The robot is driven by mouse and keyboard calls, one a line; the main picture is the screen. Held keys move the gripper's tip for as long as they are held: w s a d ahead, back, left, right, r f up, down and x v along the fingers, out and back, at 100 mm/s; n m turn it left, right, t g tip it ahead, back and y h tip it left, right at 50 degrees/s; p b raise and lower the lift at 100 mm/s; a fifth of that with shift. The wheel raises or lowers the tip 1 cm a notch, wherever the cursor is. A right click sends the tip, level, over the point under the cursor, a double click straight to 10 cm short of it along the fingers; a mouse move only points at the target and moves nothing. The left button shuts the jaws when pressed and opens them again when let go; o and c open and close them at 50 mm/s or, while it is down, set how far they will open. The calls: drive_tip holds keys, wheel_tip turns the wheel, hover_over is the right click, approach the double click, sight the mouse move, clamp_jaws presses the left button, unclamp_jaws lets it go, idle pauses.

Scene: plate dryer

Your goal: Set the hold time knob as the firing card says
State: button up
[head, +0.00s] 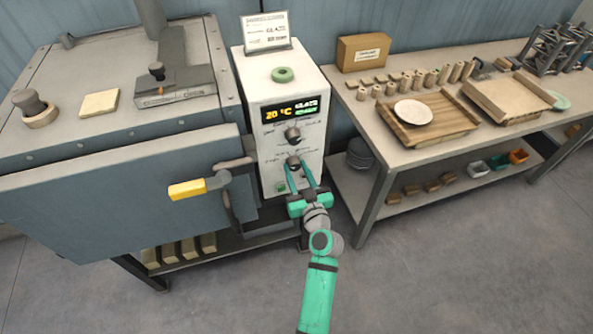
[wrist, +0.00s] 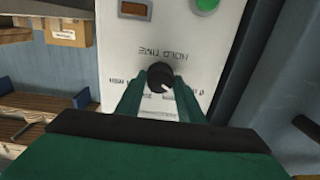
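The hold time knob (wrist: 160,78) is black and round with a pale pointer mark toward the lower right. The HOLD TIME lettering beside it appears upside down in the wrist view. In the head view it is the lower knob (head: 293,162) on the white control box (head: 268,95). My gripper (head: 298,167) has its green fingers on either side of this knob, also in the wrist view (wrist: 160,82). Whether the fingers press on it cannot be told. The firing card (head: 265,32) stands on top of the box, its print too small to read surely.
A second knob (head: 292,134) sits above, under a display (head: 290,111) showing 20 °C. A green button is low on the panel (wrist: 205,4). The kiln's yellow handle (head: 187,189) juts out left of my gripper. A workbench (head: 400,155) with trays stands right.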

drive_tip(key=shift+m, duration=0.4)
drive_tip(key=m, duration=0.2)
drive_tip(key=shift+a+m, duration=0.1)
drive_tip(key=shift+m, duration=0.2)
drive_tip(key=m, duration=0.4)
drive_tip(key=shift+m, duration=0.3)
drive_tip(key=m, duration=0.4)
drive_tip(key=shift+s+m, duration=0.1)
drive_tip(key=shift+m, duration=1.7)
drive_tip(key=o, duration=1.1)
drive_tip(key=shift+c, duration=0.2)
